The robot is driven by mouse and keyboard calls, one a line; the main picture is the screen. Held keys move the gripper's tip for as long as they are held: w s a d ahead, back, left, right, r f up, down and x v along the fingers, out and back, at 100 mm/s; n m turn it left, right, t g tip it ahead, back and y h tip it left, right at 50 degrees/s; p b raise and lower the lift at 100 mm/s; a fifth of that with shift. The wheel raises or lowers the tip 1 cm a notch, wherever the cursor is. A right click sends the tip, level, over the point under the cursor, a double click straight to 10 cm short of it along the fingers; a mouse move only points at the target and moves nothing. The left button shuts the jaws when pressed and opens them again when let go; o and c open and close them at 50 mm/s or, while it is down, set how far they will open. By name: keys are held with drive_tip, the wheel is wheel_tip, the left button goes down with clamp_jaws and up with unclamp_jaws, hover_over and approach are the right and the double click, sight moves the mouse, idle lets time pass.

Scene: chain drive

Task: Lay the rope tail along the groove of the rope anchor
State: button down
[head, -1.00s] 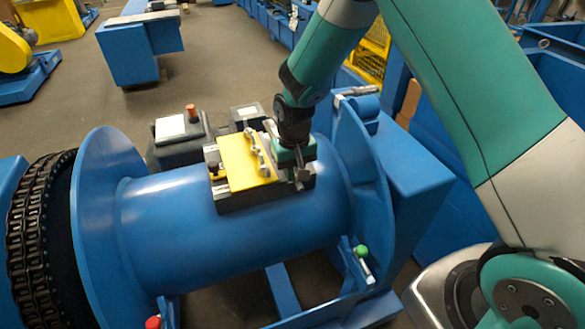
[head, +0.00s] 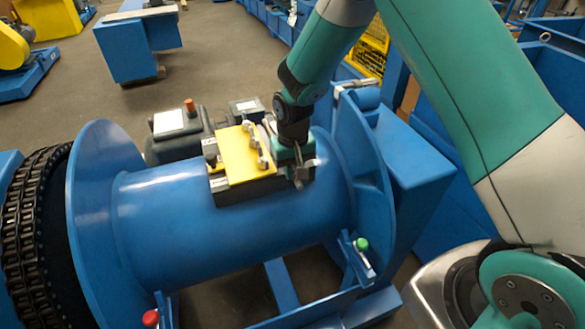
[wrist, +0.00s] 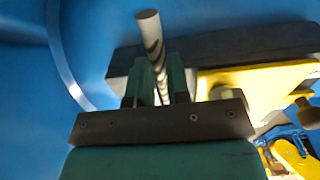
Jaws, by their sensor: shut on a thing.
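My gripper (head: 298,176) is shut on the rope tail (wrist: 150,35), a light grey rod-like length with dark bands. In the wrist view the tail stands out beyond the two teal fingers and runs back between them. The block also shows in the wrist view (wrist: 235,42), behind the fingers. My gripper is at the block's right end, just right of the yellow plate. The groove is hidden, and I cannot tell whether the tail touches it.
Bolts (head: 256,145) stand along the yellow plate's right side. The drum (head: 175,215) has blue flanges at both ends; the right flange (head: 365,170) is close to my gripper. A dark box with an orange knob (head: 190,105) stands behind. The drum's left surface is bare.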

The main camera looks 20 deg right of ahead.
drive_tip(key=shift+s+f, duration=0.1)
drive_tip(key=shift+f, duration=0.3)
drive_tip(key=shift+s+f+b, duration=0.1)
drive_tip(key=shift+f+b, duration=0.2)
drive_tip(key=shift+b, duration=0.05)
drive_tip(key=shift+s+f, duration=0.15)
drive_tip(key=shift+f, duration=0.1)
drive_tip(key=c, duration=1.2)
unclamp_jaws()
drive_tip(key=shift+r, duration=0.1)
drive_tip(key=shift+w+r+b, duration=0.25)
drive_tip(key=shift+r+b, duration=0.05)
drive_tip(key=shift+r, duration=0.15)
drive_tip(key=shift+o, duration=0.9)
wheel_tip(320, 180, up, 18)
drive_tip(key=shift+s, duration=0.35)
drive_tip(key=s+a+r+n+y+p, duration=0.1)
drive_tip(key=s+a+r+n+y, duration=0.1)
drive_tip(key=s, duration=1)
drive_tip(key=s+a+r+n+y+p, duration=0.1)
drive_tip(key=s+r+n, duration=0.4)
drive_tip(key=s, duration=0.8)
drive_tip(key=shift+s+a+r+y, duration=0.25)
drive_tip(key=shift+a+r+y, duration=0.4)
drive_tip(key=shift+a, duration=0.25)
